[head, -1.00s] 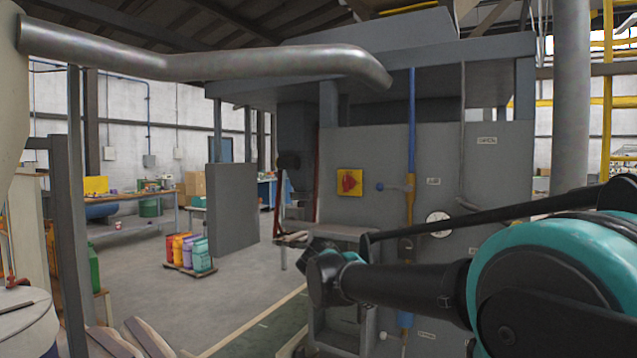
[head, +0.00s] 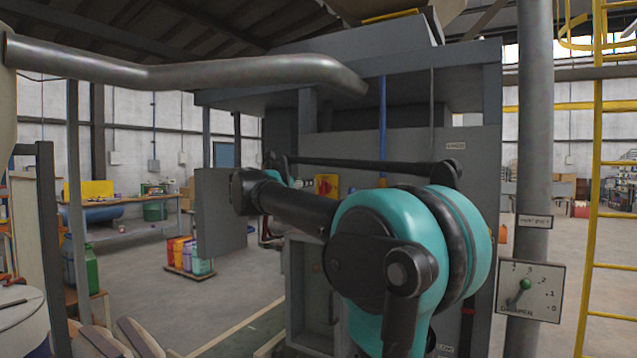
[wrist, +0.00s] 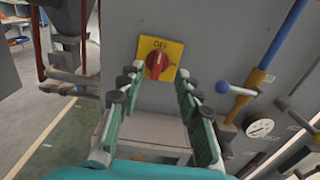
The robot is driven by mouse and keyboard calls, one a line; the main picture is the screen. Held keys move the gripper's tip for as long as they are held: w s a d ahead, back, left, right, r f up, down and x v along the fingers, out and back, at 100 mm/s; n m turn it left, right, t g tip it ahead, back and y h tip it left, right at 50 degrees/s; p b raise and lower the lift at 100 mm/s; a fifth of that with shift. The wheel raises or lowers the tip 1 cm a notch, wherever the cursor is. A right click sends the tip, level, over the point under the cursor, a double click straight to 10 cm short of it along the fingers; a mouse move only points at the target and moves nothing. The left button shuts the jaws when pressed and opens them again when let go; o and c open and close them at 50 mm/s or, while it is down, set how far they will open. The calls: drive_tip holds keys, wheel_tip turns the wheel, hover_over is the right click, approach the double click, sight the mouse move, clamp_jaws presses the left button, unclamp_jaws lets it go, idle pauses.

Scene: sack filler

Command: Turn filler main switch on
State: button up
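The main switch (wrist: 157,62) is a red rotary knob on a yellow plate (wrist: 144,46) fixed to the grey filler panel. In the wrist view the knob's handle stands about upright, under a label that seems to read OFF; a smaller label is at its right. My gripper (wrist: 160,82) is open and empty, its green-padded fingers on either side of the knob in the picture. It appears still short of the plate; the exact gap cannot be told. In the head view the plate (head: 326,185) shows partly behind my arm, and the gripper is largely hidden.
A blue-handled valve (wrist: 236,90) and a round gauge (wrist: 260,128) sit right of the switch. A grey ledge (wrist: 150,130) is below it. A damper lever panel (head: 530,290) is on a post at right. A grey board (head: 218,212) stands left of my arm.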

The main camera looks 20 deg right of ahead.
drive_tip(key=x, duration=1)
drive_tip(key=shift+d, duration=0.2)
drive_tip(key=shift+w, duration=0.1)
drive_tip(key=shift+c, duration=0.3)
clamp_jaws()
